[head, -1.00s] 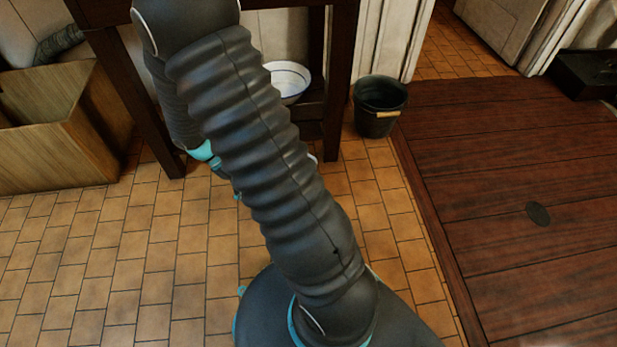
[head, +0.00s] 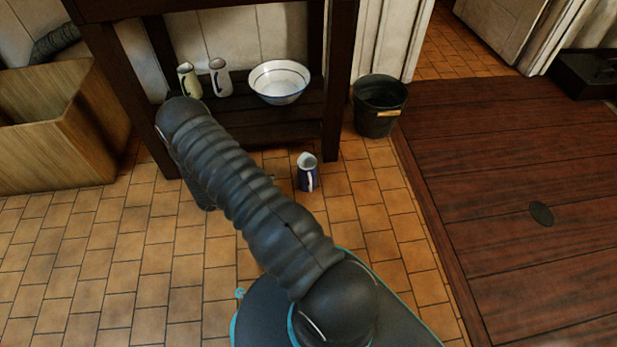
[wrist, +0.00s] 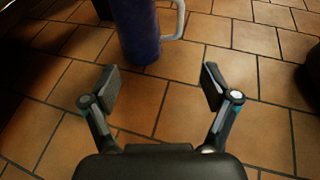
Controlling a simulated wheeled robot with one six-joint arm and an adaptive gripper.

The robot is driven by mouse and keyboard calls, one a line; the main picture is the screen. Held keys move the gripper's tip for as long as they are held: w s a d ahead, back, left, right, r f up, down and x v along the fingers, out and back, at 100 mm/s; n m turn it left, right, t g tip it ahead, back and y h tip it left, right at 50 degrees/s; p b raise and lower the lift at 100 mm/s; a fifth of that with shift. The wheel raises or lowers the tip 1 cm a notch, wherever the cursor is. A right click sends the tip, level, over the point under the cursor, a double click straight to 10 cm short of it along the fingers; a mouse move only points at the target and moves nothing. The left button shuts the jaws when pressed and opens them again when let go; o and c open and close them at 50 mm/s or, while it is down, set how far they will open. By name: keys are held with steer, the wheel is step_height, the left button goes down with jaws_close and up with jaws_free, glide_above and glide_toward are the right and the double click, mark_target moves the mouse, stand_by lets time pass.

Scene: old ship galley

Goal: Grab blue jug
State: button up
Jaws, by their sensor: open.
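The blue jug (head: 307,176) stands upright on the tiled floor in front of the dark wooden stand, with a white handle and a pale rim. In the wrist view the blue jug (wrist: 138,30) is just beyond the fingertips, its upper part cut off by the frame edge and its white handle on the right. My gripper (wrist: 160,85) is open and empty, low over the tiles, with the jug's base ahead and a little left of the middle of the gap. In the head view my arm hides the gripper.
A dark wooden stand (head: 342,90) holds a white bowl (head: 279,82) and two pale jugs (head: 220,78) on its low shelf. A dark bucket (head: 379,105) stands at its right. A wooden crate (head: 50,150) is at the left. The tiled floor in front is clear.

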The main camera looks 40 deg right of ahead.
mark_target(299, 174)
steer(key=shift+n+t+h, duration=0.5)
steer(key=shift+n+t, duration=0.1)
steer(key=d, duration=0.3)
steer(key=w+d, duration=0.1)
steer(key=d, duration=0.1)
steer(key=d+f, duration=0.1)
steer(key=d, duration=0.2)
steer(key=shift+w+d+f+b, duration=0.1)
steer(key=shift+w+d+b, duration=0.05)
steer(key=shift+d+b, duration=0.2)
steer(key=shift+b+x, duration=0.35)
steer(key=shift+x, duration=2.4)
steer(key=shift+c, duration=0.2)
steer(key=c, duration=1.1)
